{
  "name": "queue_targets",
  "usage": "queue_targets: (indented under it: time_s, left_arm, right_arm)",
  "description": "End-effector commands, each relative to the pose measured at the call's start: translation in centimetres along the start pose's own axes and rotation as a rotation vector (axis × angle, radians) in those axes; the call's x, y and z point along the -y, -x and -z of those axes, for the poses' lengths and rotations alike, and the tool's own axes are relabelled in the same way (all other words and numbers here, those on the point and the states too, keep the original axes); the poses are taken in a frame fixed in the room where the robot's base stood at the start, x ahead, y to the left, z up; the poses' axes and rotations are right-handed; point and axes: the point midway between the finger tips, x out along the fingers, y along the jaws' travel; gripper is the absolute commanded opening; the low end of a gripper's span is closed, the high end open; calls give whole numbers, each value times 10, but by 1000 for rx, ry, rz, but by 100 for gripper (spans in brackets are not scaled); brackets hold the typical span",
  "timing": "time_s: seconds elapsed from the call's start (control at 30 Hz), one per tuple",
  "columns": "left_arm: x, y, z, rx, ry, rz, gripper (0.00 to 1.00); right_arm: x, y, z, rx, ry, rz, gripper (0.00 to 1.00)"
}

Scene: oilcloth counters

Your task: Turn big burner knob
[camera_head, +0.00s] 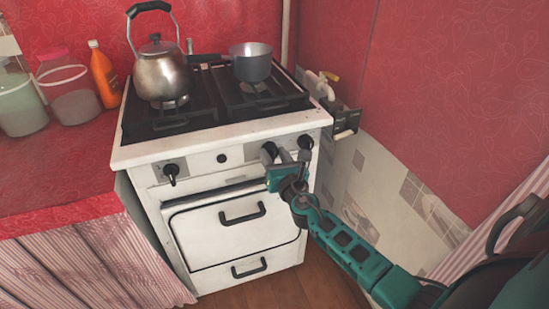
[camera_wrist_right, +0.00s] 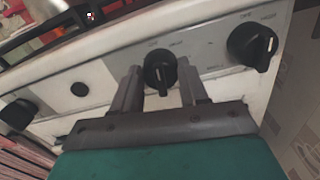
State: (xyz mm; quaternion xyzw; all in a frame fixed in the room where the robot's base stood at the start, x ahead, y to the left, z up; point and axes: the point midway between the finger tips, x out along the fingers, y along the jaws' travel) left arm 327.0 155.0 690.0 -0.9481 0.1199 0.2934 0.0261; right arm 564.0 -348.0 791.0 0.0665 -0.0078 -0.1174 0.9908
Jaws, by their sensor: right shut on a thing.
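The white stove (camera_head: 215,145) stands in the middle of the head view with a row of black knobs on its front panel. My right gripper (camera_head: 284,155) is at the right part of that panel. In the right wrist view, the gripper (camera_wrist_right: 160,85) has one finger on each side of a black knob (camera_wrist_right: 160,68) and is shut on it. Another black knob (camera_wrist_right: 253,45) is to its right, free, and shows in the head view (camera_head: 305,142). A left knob (camera_head: 171,172) and a small round button (camera_head: 222,158) are further left. My left gripper is not in view.
A kettle (camera_head: 163,75) and a grey pot (camera_head: 251,64) sit on the stove top. Jars and an orange bottle (camera_head: 104,75) stand on the red counter (camera_head: 50,165) at left. The oven door handle (camera_head: 242,214) sticks out below the panel. A tiled wall is close on the right.

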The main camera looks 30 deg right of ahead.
Motion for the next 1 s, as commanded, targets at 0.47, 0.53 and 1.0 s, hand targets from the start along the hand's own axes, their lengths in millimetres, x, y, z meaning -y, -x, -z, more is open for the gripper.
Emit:
queue_targets:
  time_s: [0.47, 0.53, 1.0]
  left_arm:
    - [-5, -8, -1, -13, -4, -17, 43]
    - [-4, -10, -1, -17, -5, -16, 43]
    - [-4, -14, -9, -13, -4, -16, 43]
  right_arm:
    - [2, 0, 2, 0, -394, 1, 13]
    - [2, 0, 2, 0, -444, 1, 13]
    - [3, 0, 2, -1, -639, 0, 13]
